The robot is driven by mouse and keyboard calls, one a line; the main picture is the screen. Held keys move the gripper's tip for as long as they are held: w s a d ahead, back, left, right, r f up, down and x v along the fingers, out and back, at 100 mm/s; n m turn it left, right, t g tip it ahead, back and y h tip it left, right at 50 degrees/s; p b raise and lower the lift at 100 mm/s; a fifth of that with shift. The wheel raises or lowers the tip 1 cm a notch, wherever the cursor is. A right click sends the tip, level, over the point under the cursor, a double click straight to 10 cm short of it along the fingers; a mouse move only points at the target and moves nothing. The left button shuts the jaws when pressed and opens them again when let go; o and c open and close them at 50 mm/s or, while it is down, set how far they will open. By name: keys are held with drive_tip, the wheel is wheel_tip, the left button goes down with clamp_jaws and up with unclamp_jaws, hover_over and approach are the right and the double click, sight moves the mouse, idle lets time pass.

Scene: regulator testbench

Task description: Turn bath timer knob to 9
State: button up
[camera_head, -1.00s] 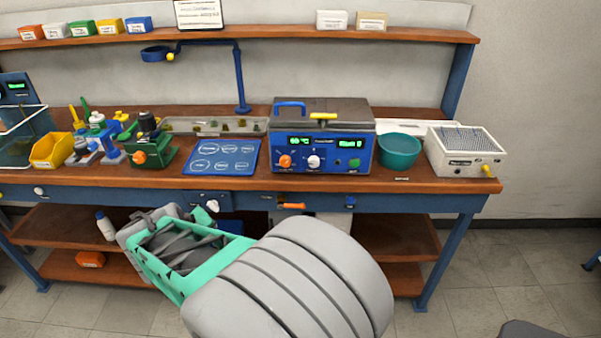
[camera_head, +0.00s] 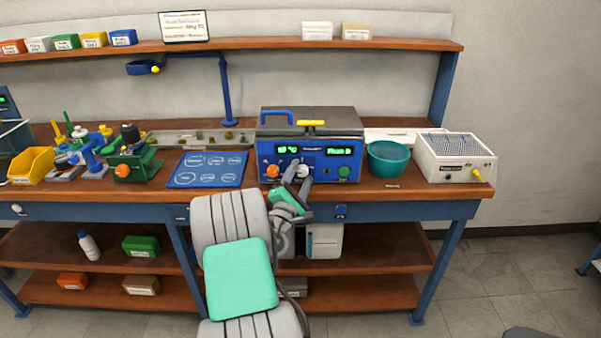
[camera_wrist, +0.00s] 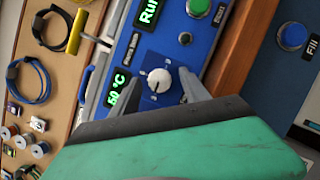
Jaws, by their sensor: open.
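The water bath (camera_head: 330,150) is a blue-fronted box with a grey lid, standing on the bench. Its white timer knob shows clearly in the wrist view (camera_wrist: 158,80), on a blue dial plate with small pale marks. I cannot read which number it points to. My gripper (camera_head: 298,176) is at the bath's front panel, partly covering the knob area in the head view. In the wrist view my gripper (camera_wrist: 157,82) is open, with one grey finger on each side of the knob. Contact with the knob cannot be told.
An orange knob (camera_head: 273,171) and a green button (camera_head: 344,171) flank the knob area. A teal bowl (camera_head: 388,160) stands right of the bath. A blue mat (camera_head: 208,170) lies left. Green displays (camera_head: 339,151) are lit above. The bench's front edge runs below the panel.

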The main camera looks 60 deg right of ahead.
drive_tip(key=shift+d, duration=0.1)
drive_tip(key=shift+c, duration=0.2)
clamp_jaws()
idle(0.4)
